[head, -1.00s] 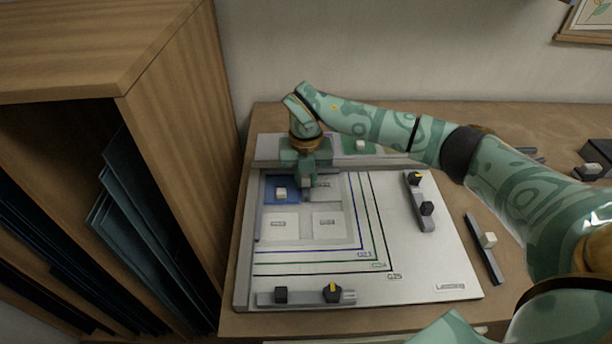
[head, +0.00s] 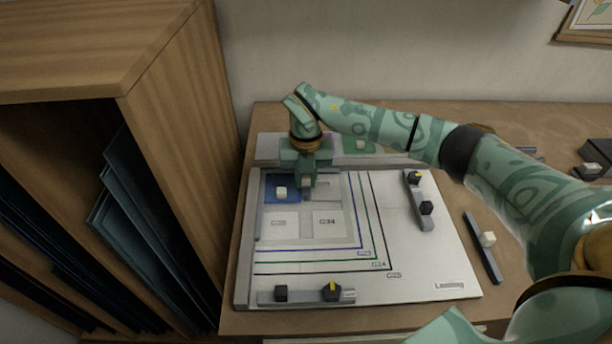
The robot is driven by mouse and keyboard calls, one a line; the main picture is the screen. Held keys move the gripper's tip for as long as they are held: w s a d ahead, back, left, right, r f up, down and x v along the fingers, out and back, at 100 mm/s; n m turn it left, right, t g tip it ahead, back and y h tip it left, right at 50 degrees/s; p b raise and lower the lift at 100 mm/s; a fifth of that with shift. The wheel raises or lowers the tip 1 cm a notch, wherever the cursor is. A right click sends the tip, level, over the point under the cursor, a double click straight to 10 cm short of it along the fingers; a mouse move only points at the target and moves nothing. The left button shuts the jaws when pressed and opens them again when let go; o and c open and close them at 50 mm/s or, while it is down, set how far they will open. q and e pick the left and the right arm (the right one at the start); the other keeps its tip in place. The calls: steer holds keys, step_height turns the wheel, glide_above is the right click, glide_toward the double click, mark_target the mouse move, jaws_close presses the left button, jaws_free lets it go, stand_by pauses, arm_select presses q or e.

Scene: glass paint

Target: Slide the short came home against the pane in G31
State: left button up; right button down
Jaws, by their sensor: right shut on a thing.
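My right gripper (head: 307,190) points down at the pane's right edge. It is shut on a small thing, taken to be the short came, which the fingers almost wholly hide. I cannot tell whether it touches the pane. The cell's label is not readable. My left gripper is out of view.
A grey bar with dark knobs (head: 306,297) lies along the board's front, another (head: 419,202) at its right. A dark strip with a pale knob (head: 485,250) lies right of the board. A wooden rack (head: 170,170) stands close on the left. The lower cells are empty.

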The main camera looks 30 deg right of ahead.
steer(key=shift+w+a, duration=0.15)
steer(key=shift+a, duration=0.35)
stand_by(0.5)
steer(key=shift+p, duration=0.3)
steer(key=c, duration=1.2)
jaws_free()
steer(key=shift+w+a, duration=0.1)
steer(key=shift+w, duration=0.05)
step_height(320, 180, up, 7)
steer(key=p, duration=0.6)
